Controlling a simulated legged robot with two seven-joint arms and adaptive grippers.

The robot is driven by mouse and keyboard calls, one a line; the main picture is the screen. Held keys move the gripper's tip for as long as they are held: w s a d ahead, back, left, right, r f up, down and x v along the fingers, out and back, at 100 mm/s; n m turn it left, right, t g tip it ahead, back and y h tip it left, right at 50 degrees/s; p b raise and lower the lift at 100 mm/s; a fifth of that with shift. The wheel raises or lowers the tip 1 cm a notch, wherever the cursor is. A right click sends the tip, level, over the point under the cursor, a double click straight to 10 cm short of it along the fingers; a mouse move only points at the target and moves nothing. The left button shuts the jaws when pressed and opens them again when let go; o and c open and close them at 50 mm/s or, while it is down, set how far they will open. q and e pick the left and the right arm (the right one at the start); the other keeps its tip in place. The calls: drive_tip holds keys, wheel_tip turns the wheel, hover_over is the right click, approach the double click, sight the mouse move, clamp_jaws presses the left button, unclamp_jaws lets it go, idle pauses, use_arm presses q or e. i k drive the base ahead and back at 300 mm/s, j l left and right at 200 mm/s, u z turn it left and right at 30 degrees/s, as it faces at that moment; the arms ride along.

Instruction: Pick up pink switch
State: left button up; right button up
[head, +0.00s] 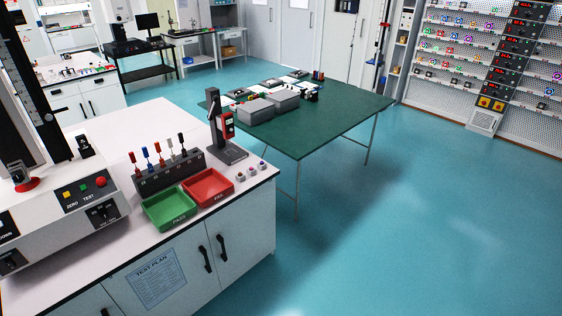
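Three small pale switch-like pieces with dark or purplish tops sit in a row on the white bench, right of the red tray; the nearest piece (240,175), the middle piece (251,170) and the far piece (262,165) are too small for me to tell whether one is pink. Many small coloured switches also sit on the perforated wall rack (455,85) at the upper right, and I cannot pick out a pink one for certain. Neither my left nor my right gripper is in view.
The white bench (115,130) carries a green tray (168,209), a red tray (208,188), a dark holder (168,172) with several coloured-handled tools, a small stand (222,130) and a large tester (60,200). A green table (330,115) stands behind. Blue floor is clear at right.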

sight(251, 173)
drive_tip(key=i+l+z, duration=0.15)
drive_tip(key=i, duration=0.75)
drive_tip(key=i+l+z, duration=0.15)
drive_tip(key=i, duration=0.7)
drive_tip(key=i+l+u, duration=0.1)
drive_tip(key=i+u, duration=0.25)
drive_tip(key=u, duration=0.15)
drive_tip(key=i+l+u, duration=0.2)
drive_tip(key=u, duration=0.25)
drive_tip(key=i+l+u, duration=0.35)
drive_tip(key=u, duration=0.15)
drive_tip(key=i, duration=0.05)
